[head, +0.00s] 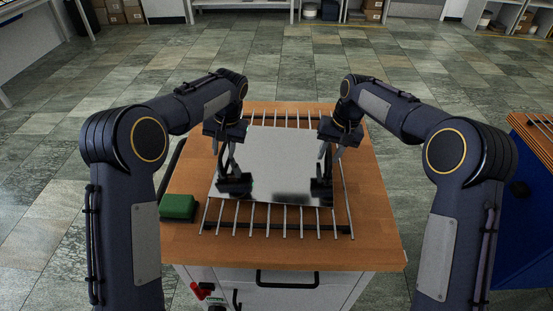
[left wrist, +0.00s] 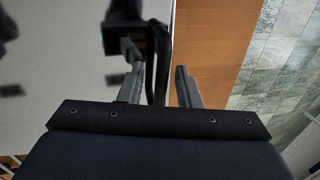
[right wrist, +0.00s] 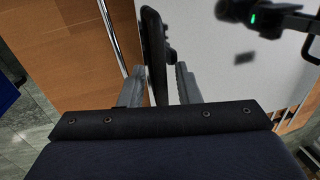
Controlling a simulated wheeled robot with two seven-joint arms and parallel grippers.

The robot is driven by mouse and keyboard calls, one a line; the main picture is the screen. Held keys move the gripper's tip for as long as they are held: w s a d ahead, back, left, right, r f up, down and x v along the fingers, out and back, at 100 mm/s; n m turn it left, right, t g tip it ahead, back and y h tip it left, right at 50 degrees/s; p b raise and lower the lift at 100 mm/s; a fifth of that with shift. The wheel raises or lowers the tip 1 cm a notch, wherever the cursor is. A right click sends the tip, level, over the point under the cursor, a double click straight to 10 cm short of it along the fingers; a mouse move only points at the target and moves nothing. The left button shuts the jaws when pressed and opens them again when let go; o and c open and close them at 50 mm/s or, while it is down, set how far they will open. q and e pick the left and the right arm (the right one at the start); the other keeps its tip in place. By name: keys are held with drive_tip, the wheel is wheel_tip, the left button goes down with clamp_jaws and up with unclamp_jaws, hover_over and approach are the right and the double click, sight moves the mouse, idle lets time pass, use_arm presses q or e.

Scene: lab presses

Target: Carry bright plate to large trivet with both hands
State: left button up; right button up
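The bright plate (head: 275,165) is a flat pale-grey square sheet over a rack of metal bars (head: 262,222) on a wooden-topped cart. Whether it touches the bars is hard to tell. My left gripper (head: 228,180) is at its left edge and my right gripper (head: 323,182) at its right edge. In the left wrist view the fingers stand apart around a dark handle (left wrist: 158,65) beside the plate (left wrist: 60,60). In the right wrist view a dark handle (right wrist: 154,55) likewise lies between parted fingers, with narrow gaps, beside the plate (right wrist: 215,65).
A green block (head: 177,207) lies at the left of the wooden top (head: 375,215). Another wooden-topped blue stand with a barred rack (head: 542,124) is partly in view at the right. The tiled floor behind the cart (head: 290,65) is clear. Shelves with boxes line the back.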

use_arm(q)
drive_tip(key=shift+s, duration=0.1)
use_arm(e)
drive_tip(key=shift+s, duration=0.1)
use_arm(q)
drive_tip(key=shift+c, duration=0.8)
use_arm(e)
drive_tip(key=shift+c, duration=0.7)
use_arm(q)
drive_tip(key=shift+s, duration=0.15)
drive_tip(key=c, duration=0.5)
use_arm(e)
drive_tip(key=shift+s, duration=0.1)
drive_tip(key=c, duration=0.5)
use_arm(q)
clamp_jaws()
use_arm(e)
clamp_jaws()
use_arm(q)
drive_tip(key=shift+w, duration=0.5)
use_arm(e)
drive_tip(key=shift+w, duration=0.3)
use_arm(q)
drive_tip(key=shift+s, duration=0.4)
use_arm(e)
drive_tip(key=shift+s, duration=0.25)
use_arm(q)
drive_tip(key=shift+r, duration=0.1)
use_arm(e)
drive_tip(key=shift+r, duration=0.1)
